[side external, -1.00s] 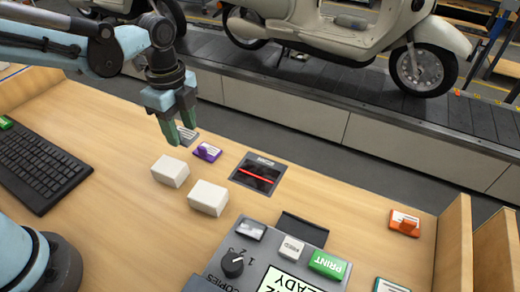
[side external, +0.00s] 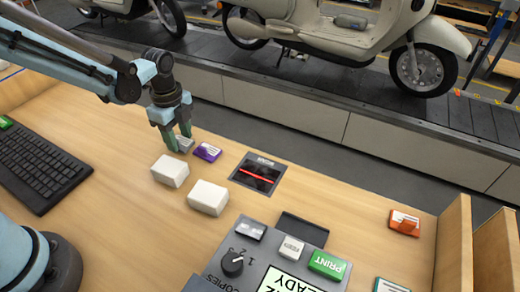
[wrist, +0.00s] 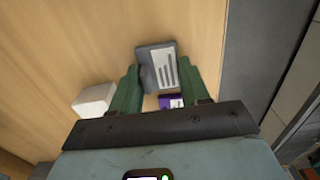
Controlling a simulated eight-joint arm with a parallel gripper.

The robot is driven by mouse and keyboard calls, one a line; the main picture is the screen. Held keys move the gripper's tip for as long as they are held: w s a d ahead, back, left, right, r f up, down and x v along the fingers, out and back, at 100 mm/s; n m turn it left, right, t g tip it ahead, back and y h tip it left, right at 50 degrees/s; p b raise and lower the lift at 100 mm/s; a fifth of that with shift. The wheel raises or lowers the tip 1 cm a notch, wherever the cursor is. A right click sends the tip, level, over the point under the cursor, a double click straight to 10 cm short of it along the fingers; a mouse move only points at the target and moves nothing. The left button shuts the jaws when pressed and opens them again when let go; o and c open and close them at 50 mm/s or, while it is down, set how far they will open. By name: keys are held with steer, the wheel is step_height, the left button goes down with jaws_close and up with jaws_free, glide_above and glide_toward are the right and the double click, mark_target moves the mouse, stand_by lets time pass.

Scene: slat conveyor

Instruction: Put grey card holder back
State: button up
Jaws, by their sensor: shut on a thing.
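The grey card holder (side external: 184,143) is at the far edge of the wooden desk, between the fingers of my gripper (side external: 178,142). In the wrist view the grey card holder (wrist: 157,66) shows a white label with dark lines, and the green fingers of my gripper (wrist: 150,85) are shut on it from both sides. It is low at the desk top; I cannot tell whether it touches the surface. The fingers hide part of it in the side view.
A purple card holder (side external: 207,152) lies just right of my gripper. Two white blocks (side external: 170,171) (side external: 208,197) stand nearer. A scanner with a red line (side external: 257,174), a printer panel (side external: 280,262) and an orange holder (side external: 404,222) are farther right. A keyboard (side external: 40,167) lies left.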

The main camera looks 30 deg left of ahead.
steer(key=shift+f, duration=0.15)
steer(key=o, duration=1)
step_height(320, 180, up, 12)
steer(key=shift+s+a+r+n+t, duration=0.25)
steer(key=shift+s+n+t, duration=1.25)
steer(key=shift+n, duration=1.5)
steer(key=shift+s+a+r+n+t, duration=0.3)
steer(key=shift+s+n+t, duration=0.6)
steer(key=shift+s+n, duration=1.6)
steer(key=shift+s+a+r+n+t, duration=0.1)
steer(key=shift+s+r+n+t, duration=0.25)
steer(key=shift+s+n+t, duration=2.05)
steer(key=shift+w+n+g, duration=1.1)
steer(key=shift+g, duration=0.1)
